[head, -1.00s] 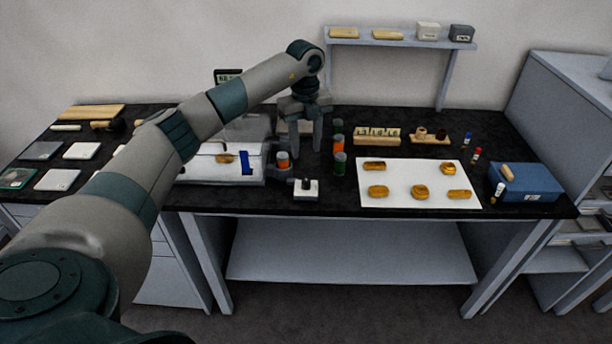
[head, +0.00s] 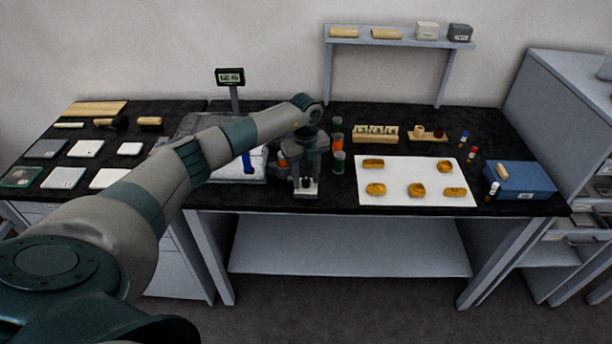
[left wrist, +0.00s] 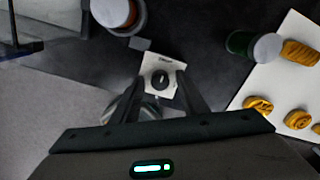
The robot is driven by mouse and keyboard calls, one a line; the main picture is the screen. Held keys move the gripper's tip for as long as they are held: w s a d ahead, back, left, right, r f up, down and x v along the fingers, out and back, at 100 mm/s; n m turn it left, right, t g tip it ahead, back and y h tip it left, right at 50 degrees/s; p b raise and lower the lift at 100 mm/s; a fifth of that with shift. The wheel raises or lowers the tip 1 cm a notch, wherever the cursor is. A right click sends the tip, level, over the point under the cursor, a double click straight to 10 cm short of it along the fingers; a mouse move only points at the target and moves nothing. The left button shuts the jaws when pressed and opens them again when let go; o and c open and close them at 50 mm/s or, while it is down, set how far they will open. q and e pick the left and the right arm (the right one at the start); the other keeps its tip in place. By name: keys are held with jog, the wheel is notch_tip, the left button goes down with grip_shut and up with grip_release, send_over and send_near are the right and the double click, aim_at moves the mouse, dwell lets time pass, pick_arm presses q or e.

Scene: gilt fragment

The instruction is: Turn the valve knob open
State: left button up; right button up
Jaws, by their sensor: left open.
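The valve knob (left wrist: 160,80) is a small dark round knob with a light mark, on a white square plate (left wrist: 172,64) in the left wrist view. In the head view the white plate (head: 306,194) shows at the bench's front, mostly behind my gripper. My left gripper (head: 306,186) points down over the plate. In the left wrist view its two dark fingers (left wrist: 160,92) stand open, one on each side of the knob. I cannot tell whether they touch it. My right gripper is not in view.
Jars with orange and green contents (head: 338,150) stand just right of my gripper. A white board (head: 395,196) with several golden pieces lies further right. A blue box (head: 524,182) is at the right end. A display on a post (head: 230,77) stands behind my arm.

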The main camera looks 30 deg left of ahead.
pick_arm(q)
grip_shut()
